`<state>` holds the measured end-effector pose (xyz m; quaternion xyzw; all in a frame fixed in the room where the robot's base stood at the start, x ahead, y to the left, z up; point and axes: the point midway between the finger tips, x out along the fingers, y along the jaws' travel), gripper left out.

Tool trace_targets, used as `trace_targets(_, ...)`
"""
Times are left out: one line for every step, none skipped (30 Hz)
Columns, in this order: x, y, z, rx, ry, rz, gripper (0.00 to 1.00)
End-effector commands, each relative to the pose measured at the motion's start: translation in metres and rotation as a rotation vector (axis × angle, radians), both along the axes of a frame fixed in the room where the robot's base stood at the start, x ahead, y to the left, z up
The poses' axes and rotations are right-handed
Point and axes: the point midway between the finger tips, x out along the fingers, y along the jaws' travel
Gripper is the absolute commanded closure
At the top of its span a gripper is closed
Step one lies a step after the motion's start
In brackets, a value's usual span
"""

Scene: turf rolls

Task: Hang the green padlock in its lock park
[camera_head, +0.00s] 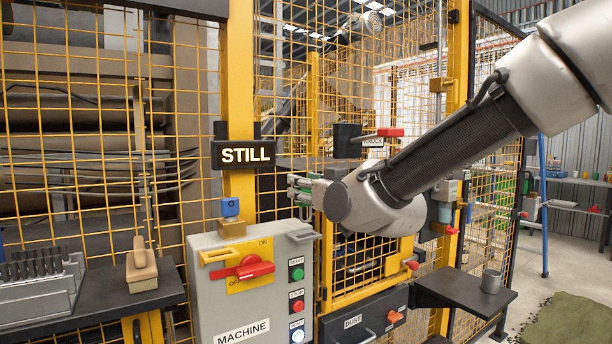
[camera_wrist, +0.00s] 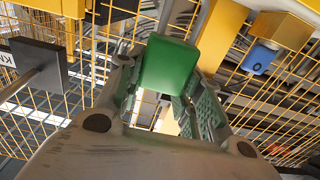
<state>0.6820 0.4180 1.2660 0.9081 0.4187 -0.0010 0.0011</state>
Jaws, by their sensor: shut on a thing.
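The green padlock (camera_wrist: 168,68) shows in the wrist view as a green block between my fingers. In the head view my gripper (camera_head: 303,190) is in front of the mesh fence, right of the yellow post and above the grey machine cabinet. The padlock is hard to tell from the fingers there. I cannot tell for sure which fitting is the green padlock's lock park.
A grey MACHINE cabinet (camera_head: 212,300) has a red rotary handle (camera_head: 254,268) and buttons. A blue block (camera_head: 230,207) sits above a brass-coloured block on it. A STILL sign (camera_head: 243,154) is on the post. A black fixture with a red handle (camera_head: 390,132) sits behind my wrist.

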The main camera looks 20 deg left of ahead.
Motion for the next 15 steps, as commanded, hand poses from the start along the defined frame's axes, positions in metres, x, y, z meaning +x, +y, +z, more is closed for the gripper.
trace_targets(0.0,0.0,-0.005,-0.001,0.0,0.0,0.9)
trace_targets(0.0,0.0,-0.007,-0.001,0.0,0.0,0.9)
trace_targets(0.0,0.0,-0.009,-0.001,0.001,0.0,0.9)
trace_targets(0.0,0.0,-0.01,0.0,0.0,0.0,0.9)
trace_targets(0.0,0.0,-0.012,0.001,0.0,0.0,0.9)
trace_targets(0.0,0.0,-0.013,0.001,0.0,0.0,0.9)
trace_targets(0.0,0.0,-0.014,0.001,0.0,0.0,0.9)
trace_targets(0.0,0.0,-0.015,0.001,0.0,0.0,0.9)
trace_targets(0.0,0.0,-0.015,0.001,0.0,0.0,0.9)
trace_targets(0.0,0.0,-0.016,0.001,0.0,0.0,0.9)
trace_targets(0.0,0.0,-0.016,0.001,0.0,0.0,0.9)
trace_targets(0.0,0.0,-0.016,0.001,0.0,0.0,0.9)
trace_targets(0.0,0.0,-0.016,0.001,0.0,0.0,0.9)
trace_targets(0.0,0.0,-0.016,0.001,0.0,0.0,0.9)
trace_targets(0.0,0.0,-0.016,0.001,0.0,0.0,0.9)
